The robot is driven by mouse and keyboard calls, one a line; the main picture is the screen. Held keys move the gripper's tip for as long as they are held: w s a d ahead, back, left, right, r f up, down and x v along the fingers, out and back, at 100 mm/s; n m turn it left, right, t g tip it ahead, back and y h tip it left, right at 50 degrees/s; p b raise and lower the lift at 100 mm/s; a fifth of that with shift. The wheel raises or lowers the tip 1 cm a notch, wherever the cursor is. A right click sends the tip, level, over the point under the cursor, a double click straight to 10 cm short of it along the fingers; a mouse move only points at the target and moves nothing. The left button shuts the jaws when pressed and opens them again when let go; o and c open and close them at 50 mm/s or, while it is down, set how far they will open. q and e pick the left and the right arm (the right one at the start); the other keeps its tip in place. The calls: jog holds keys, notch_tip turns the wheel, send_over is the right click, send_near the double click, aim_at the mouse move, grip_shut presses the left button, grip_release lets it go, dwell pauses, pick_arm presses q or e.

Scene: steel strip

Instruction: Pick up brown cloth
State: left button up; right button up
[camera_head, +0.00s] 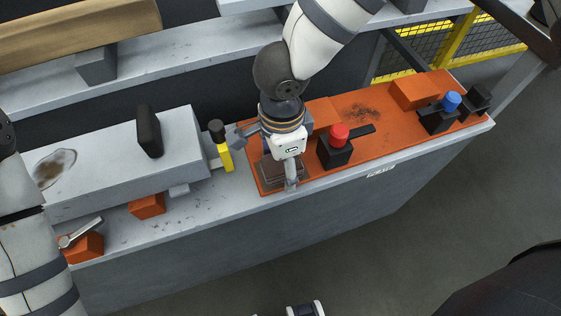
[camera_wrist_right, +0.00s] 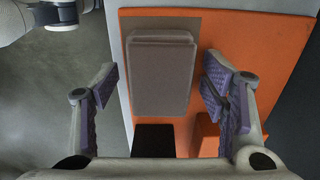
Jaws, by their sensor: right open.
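The brown cloth (camera_wrist_right: 160,75) is a folded, flat stack lying on a slightly larger brown sheet at one end of the orange mat (camera_wrist_right: 265,50). In the head view the cloth (camera_head: 272,174) shows below my right gripper (camera_head: 266,160), which hides part of it. My right gripper (camera_wrist_right: 160,85) is open and empty, pointing down over the cloth. In the wrist view its two fingers stand apart on either side of the cloth, without visible contact. My left arm shows at the left edge of the head view; its gripper cannot be made out.
A black box with a red button (camera_head: 339,134) stands right of the gripper, and a yellow-and-black piece (camera_head: 221,148) stands left of it. A blue-button box (camera_head: 450,104) and an orange block (camera_head: 414,93) are farther right. The bench's front edge is close to the cloth.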

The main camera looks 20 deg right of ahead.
jog(key=c, duration=1.2)
jog(key=shift+c, duration=0.2)
jog(key=shift+r, duration=0.3)
notch_tip(320, 180, up, 3)
jog(key=shift+w+p, duration=0.1)
jog(key=shift+p, duration=0.2)
pick_arm(q)
jog(key=shift+t, duration=0.9)
jog(key=w+r+p, duration=0.2)
jog(key=w+r, duration=0.2)
jog(key=shift+w+p, duration=0.1)
jog(key=shift+p, duration=0.2)
pick_arm(e)
jog(key=s+a+r, duration=0.7)
jog(key=s+r, duration=0.2)
jog(key=s, duration=0.3)
jog(key=shift+a+r, duration=0.25)
